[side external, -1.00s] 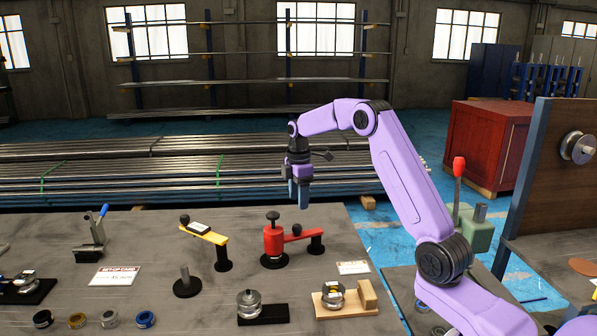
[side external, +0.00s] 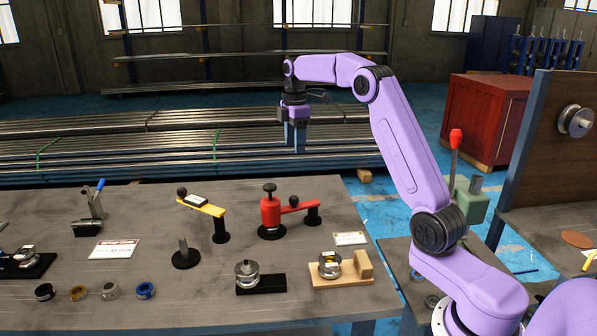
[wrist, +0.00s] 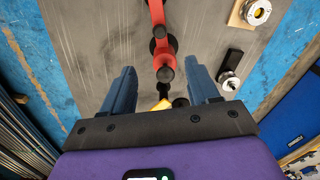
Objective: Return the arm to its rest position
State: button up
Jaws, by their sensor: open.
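My gripper (side external: 295,138) hangs from my purple arm, pointing down, high above the far edge of the grey workbench (side external: 130,270). Its two blue fingers stand apart and nothing is between them. In the wrist view my gripper (wrist: 165,88) also shows open, with the bench far below it. A red clamp-like fixture with a black knob (side external: 270,212) stands on the bench below and in front of my gripper. The same red fixture (wrist: 160,40) shows between and beyond the fingers in the wrist view. My gripper touches nothing.
A yellow-armed fixture (side external: 205,207), a metal roller on a black block (side external: 248,274) and another on a wooden block (side external: 328,266) stand on the bench. Several rings lie front left. A green lever machine (side external: 472,205) stands right. Metal tubes (side external: 90,150) are stacked behind.

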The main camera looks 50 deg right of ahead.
jog(key=s+a, duration=0.7)
jog(key=a, duration=0.4)
jog(key=s+a, duration=0.8)
jog(key=a, duration=0.4)
jog(key=s+f, duration=0.3)
jog(key=s, duration=0.9)
jog(key=s+f, duration=0.4)
jog(key=s, duration=0.9)
jog(key=shift+s, duration=0.15)
